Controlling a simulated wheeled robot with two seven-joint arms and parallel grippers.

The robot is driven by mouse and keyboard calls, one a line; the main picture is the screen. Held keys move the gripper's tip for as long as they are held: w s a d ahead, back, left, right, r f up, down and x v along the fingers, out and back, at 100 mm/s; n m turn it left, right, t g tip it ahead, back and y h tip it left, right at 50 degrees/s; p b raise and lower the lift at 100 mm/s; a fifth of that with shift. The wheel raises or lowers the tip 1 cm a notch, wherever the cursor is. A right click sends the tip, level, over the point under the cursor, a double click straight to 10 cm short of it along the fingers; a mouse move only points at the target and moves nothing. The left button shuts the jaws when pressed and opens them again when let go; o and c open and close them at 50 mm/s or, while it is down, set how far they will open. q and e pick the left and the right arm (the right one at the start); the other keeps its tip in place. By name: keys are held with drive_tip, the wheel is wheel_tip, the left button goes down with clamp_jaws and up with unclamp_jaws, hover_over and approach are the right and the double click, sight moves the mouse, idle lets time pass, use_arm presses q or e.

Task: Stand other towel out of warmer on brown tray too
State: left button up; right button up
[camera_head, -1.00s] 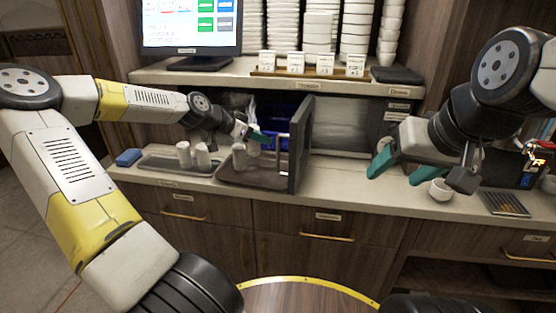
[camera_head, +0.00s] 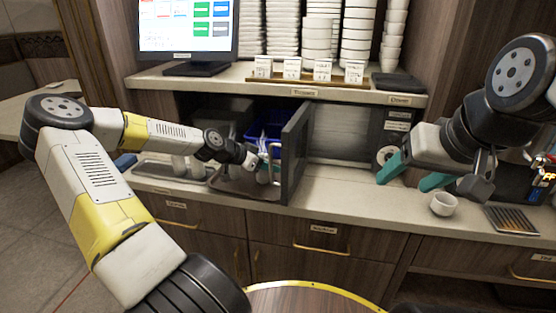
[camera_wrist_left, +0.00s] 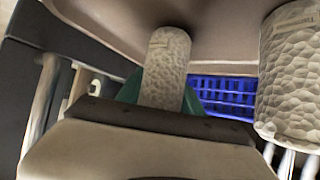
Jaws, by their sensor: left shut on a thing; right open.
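My left gripper (camera_head: 264,158) is over the brown tray (camera_head: 240,190) in front of the warmer (camera_head: 266,128). It is shut on a pale rolled towel, which the left wrist view shows upright between green fingers (camera_wrist_left: 165,75). The towel's far end is close to the tray surface (camera_wrist_left: 225,35); I cannot tell if they touch. Another rolled towel (camera_wrist_left: 292,80) stands on the tray beside it, also seen in the head view (camera_head: 234,171). My right gripper (camera_head: 407,177) is open and empty above the counter at the right.
The open warmer door (camera_head: 294,155) stands close right of my left gripper. A grey tray (camera_head: 163,171) with pale cylinders is left of the brown tray. A white cup (camera_head: 443,204) stands at the right. The counter middle is clear.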

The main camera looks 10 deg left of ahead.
use_arm(q)
drive_tip(key=shift+f, duration=0.2)
drive_tip(key=shift+f, duration=0.1)
drive_tip(key=o, duration=1.4)
drive_tip(key=shift+a+r, duration=0.1)
drive_tip(key=shift+r, duration=0.1)
drive_tip(key=shift+v, duration=5.85)
drive_tip(key=shift+s, duration=0.15)
